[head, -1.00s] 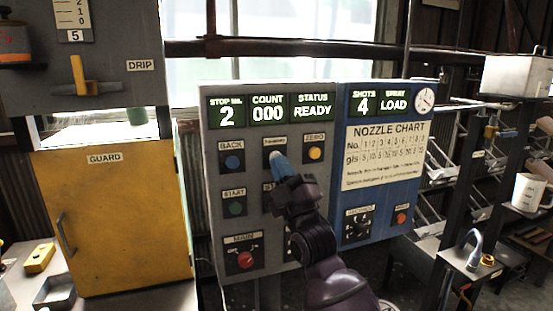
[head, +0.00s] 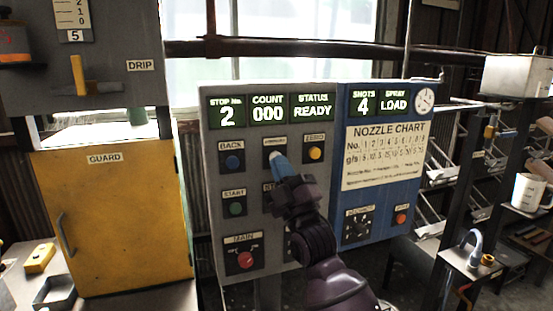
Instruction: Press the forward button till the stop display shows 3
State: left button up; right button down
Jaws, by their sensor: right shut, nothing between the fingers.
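The control panel has a grey left half (head: 265,140) with a lit stop display (head: 228,111) that reads 2. Beside it the count reads 000 and the status reads READY. My right gripper (head: 277,160) is shut, with its blue fingertips just below the label of the middle top-row button, between the BACK button (head: 232,162) and the ZERO button (head: 315,153). That label (head: 275,142) is too small to read surely. The button under it is hidden behind my fingertips, and I cannot tell whether they touch it. My left gripper is not in view.
A START button (head: 236,209) and a red MAIN switch (head: 246,260) sit lower on the panel. The blue half (head: 385,210) carries a nozzle chart, a knob and an orange button.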

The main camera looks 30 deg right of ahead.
jog(key=shift+w, duration=0.2)
dwell(0.7)
jog(key=shift+w+d, duration=0.15)
jog(key=shift+w, duration=0.05)
